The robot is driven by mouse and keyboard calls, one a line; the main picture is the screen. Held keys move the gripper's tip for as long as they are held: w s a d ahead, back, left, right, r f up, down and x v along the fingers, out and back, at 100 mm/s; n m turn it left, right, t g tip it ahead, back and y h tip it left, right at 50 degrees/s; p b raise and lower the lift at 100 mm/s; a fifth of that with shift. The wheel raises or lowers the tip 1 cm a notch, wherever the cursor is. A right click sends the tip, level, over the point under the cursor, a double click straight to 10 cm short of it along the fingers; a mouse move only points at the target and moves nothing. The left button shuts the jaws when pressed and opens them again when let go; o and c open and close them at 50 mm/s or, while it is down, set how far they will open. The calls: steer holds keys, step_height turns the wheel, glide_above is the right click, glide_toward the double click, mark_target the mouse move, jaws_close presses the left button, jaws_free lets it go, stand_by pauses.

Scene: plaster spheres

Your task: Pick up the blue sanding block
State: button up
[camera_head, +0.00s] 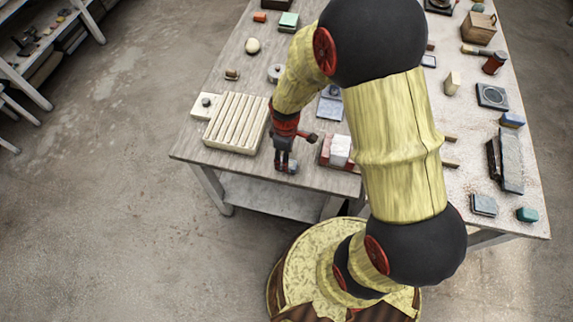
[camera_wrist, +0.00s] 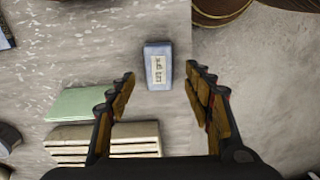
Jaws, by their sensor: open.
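The blue sanding block (camera_wrist: 158,68) lies on the table near its edge, a pale label with dark marks on top. In the wrist view it is ahead of my gripper (camera_wrist: 160,102), roughly centred between the fingers and beyond their tips. My gripper is open with nothing between its fingers. In the head view my gripper (camera_head: 284,168) points down near the table's front edge. A small grey-blue thing beside its fingertips there looks like the block, partly hidden.
A pale ribbed board (camera_head: 236,122) lies to the left of my gripper. A light green flat piece (camera_wrist: 85,104) lies by the ribbed slats in the wrist view. Red and white blocks (camera_head: 339,151) stand to the right.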

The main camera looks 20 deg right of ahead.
step_height(320, 180, down, 5)
steer(key=shift+d+r+b, duration=0.1)
steer(key=shift+d+b, duration=0.05)
steer(key=shift+b, duration=0.3)
steer(key=shift+c, duration=0.8)
steer(key=shift+r, duration=0.1)
steer(key=c, duration=1.1)
